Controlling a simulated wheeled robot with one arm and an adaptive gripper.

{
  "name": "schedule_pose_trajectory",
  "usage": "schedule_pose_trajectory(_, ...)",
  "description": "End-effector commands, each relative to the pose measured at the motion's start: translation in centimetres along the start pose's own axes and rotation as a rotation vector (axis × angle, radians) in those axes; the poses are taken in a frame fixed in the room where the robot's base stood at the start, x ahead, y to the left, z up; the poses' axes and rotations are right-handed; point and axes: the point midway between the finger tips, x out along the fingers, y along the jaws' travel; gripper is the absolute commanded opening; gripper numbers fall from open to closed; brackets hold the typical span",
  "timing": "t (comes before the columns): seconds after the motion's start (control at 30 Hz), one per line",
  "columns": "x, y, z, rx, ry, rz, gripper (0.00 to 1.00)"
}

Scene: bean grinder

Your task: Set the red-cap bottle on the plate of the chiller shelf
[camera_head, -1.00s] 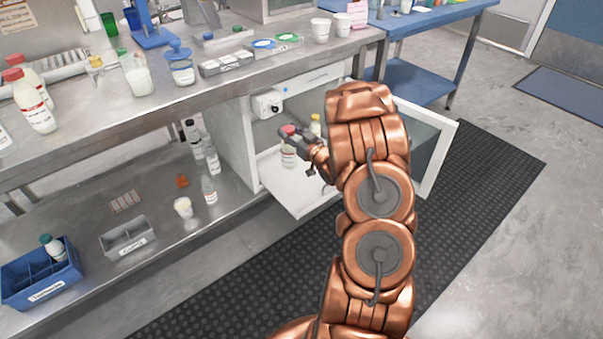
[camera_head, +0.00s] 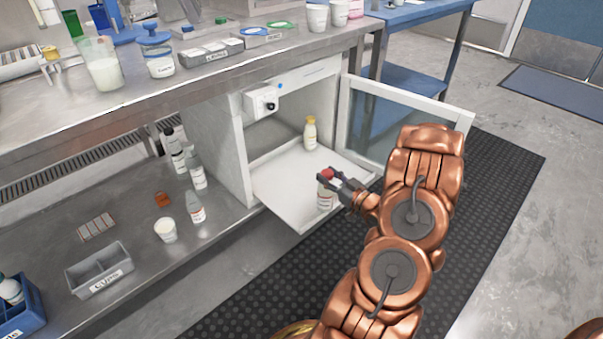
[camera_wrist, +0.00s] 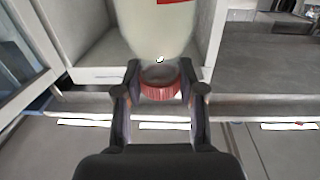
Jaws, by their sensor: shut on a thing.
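The red-cap bottle (camera_head: 325,198) is white with a label and looks upright in the head view. My gripper (camera_head: 338,182) is shut on its red cap; the cap sits between the two fingers in the wrist view (camera_wrist: 160,88). The bottle is in front of the open chiller (camera_head: 222,135), at the front right part of the white pulled-out plate (camera_head: 275,192). I cannot tell whether its base touches the plate. A yellow-cap bottle (camera_head: 310,135) stands farther back, at the chiller's opening.
The chiller's glass door (camera_head: 385,112) stands open on the right. A white camera-like box (camera_head: 262,101) is on the chiller's upper left. Several bottles (camera_head: 195,207), a cup (camera_head: 165,230) and a grey tray (camera_head: 100,270) are on the lower shelf. The plate's left part is clear.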

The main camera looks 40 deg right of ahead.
Motion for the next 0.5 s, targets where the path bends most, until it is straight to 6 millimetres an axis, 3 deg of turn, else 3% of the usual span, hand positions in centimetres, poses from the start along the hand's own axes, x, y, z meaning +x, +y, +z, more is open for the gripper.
schedule_pose_trajectory(0.5,9.4,0.7,1.0,-0.003,0.003,-0.004,0.0)
